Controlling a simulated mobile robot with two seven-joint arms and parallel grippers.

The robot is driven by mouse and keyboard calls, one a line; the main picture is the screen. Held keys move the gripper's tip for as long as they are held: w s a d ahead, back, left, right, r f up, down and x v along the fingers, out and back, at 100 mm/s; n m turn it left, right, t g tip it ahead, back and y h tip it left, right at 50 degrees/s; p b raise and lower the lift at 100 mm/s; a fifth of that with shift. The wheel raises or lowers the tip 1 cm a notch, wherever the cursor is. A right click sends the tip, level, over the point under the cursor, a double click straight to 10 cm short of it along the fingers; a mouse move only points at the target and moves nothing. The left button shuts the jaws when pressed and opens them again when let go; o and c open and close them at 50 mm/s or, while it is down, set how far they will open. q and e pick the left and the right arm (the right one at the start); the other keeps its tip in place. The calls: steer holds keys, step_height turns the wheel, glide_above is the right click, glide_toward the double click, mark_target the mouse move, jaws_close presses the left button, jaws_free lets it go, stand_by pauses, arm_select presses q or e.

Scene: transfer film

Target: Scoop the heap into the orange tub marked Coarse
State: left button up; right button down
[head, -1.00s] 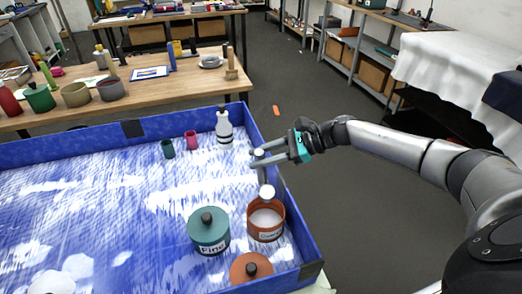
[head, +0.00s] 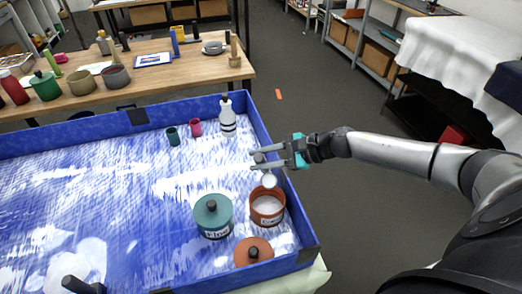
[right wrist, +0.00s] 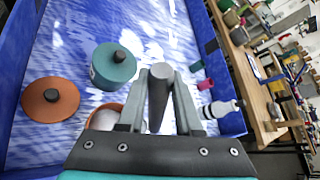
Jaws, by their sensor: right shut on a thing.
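My right gripper (head: 257,161) is shut on the grey handle of a scoop (head: 269,181). The scoop's pale round end is over the back rim of the open orange tub (head: 253,211). I cannot tell whether it touches the rim or what it carries. The tub holds white material, and its label is only partly readable. In the right wrist view the handle (right wrist: 158,95) points up between the fingers, and the tub is mostly hidden behind the gripper. A white patch (head: 90,250) at lower left may be the heap. My left gripper is not in view.
A teal lidded tub (head: 213,214) marked Fine stands left of the orange tub. An orange lid (head: 253,254) lies in front. A white bottle (head: 228,122) and two small cups stand at the back. Blue walls (head: 262,122) edge the tray. A dark handle-like piece (head: 80,285) is at lower left.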

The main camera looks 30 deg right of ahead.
steer(key=shift+s+a+f+n+p, duration=0.1)
steer(key=shift+s+a+n+p, duration=0.2)
steer(key=shift+s+a+p, duration=0.2)
steer(key=shift+s+a+f+n+t+h+b, duration=1.3)
steer(key=shift+s+a+f+n+t+b, duration=0.7)
steer(key=shift+s+a+f+n+b, duration=1.1)
steer(key=w+d+r+m+g+y, duration=0.1)
steer(key=w+d+r+m, duration=0.2)
steer(key=w+d+r+m+g+y+p, duration=0.1)
steer(key=w+d+r+m+g, duration=0.1)
steer(key=w+d+r+m, duration=0.1)
steer(key=shift+w+d, duration=0.35)
steer(key=shift+d, duration=0.05)
steer(key=r, duration=0.1)
steer(key=w+d+r+m, duration=0.1)
steer(key=r+g+y, duration=0.1)
steer(key=shift+w+d, duration=0.25)
steer(key=shift+w, duration=0.05)
steer(key=w+d+m+g+b, duration=0.1)
steer(key=b, duration=0.3)
steer(key=w+d+f+m+y+b, duration=0.1)
steer(key=w+d+m+b, duration=0.1)
steer(key=b, duration=0.2)
steer(key=shift+w+d+f+g+y+b, duration=0.1)
steer(key=shift+w+f+g+y+b, duration=0.05)
steer(key=shift+w+g+y+b, duration=0.2)
steer(key=shift+w+d+m+g+b, duration=0.3)
steer(key=shift+d+m+b, duration=0.1)
steer(key=shift+b, duration=0.3)
